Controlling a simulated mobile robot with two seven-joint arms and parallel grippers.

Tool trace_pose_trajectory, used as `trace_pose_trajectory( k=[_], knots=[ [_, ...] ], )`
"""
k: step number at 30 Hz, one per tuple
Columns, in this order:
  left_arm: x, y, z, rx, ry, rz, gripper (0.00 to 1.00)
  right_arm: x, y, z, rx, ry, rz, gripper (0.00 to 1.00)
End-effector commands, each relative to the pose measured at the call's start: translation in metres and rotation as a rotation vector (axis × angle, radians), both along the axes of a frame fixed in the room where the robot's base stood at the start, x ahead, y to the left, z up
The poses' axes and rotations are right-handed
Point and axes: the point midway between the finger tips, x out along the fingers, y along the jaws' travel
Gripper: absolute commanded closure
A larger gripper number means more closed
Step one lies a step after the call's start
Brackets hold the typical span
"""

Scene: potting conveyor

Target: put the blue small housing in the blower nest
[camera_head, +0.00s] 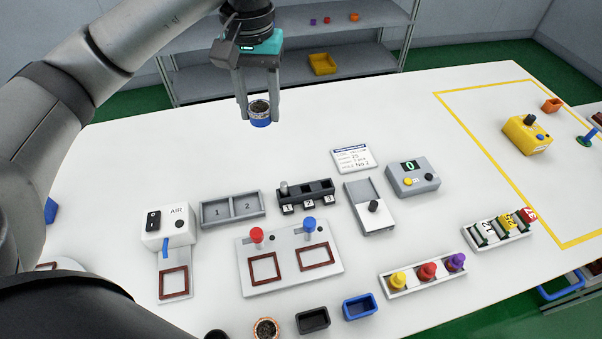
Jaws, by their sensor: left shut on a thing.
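My left gripper (260,112) hangs above the back of the white table, pointing down. Its two fingers are shut on the blue small housing (260,122), a short round cup with a pale rim and a dark, grainy top. It appears upright and clear of the table. The blower is a white box (168,226) marked AIR, with a black switch and a blue nozzle, at the left front. The blower nest (174,297), a pale plate with a red-brown square frame, lies before it, empty. My right gripper is out of view.
A two-part grey tray (233,209) is right of the blower. A plate with red and blue handled presses (290,283) stands nearby. Black (313,320) and blue (360,307) bins line the front. My left arm covers the left side. The table's back is clear.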

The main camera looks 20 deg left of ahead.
Motion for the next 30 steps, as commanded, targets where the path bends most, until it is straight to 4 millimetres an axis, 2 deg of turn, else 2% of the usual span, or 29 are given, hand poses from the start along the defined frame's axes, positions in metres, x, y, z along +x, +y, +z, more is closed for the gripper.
trace_pose_trajectory(
  k=[12, 15, 18, 25, 30],
  knots=[
    [-0.002, 0.000, -0.109, -0.001, 0.009, 0.001, 1.00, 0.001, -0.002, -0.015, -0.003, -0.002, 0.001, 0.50],
    [-0.001, 0.000, -0.131, -0.002, 0.006, 0.000, 1.00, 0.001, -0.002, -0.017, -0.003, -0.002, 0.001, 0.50],
    [-0.001, 0.000, -0.145, 0.000, 0.004, 0.001, 1.00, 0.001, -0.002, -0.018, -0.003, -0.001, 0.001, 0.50],
    [-0.001, 0.000, -0.161, -0.001, 0.004, 0.000, 1.00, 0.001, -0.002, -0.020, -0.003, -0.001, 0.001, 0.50],
    [-0.001, 0.000, -0.187, -0.001, 0.005, 0.001, 1.00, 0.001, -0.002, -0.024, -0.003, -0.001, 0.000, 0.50]
  ],
)
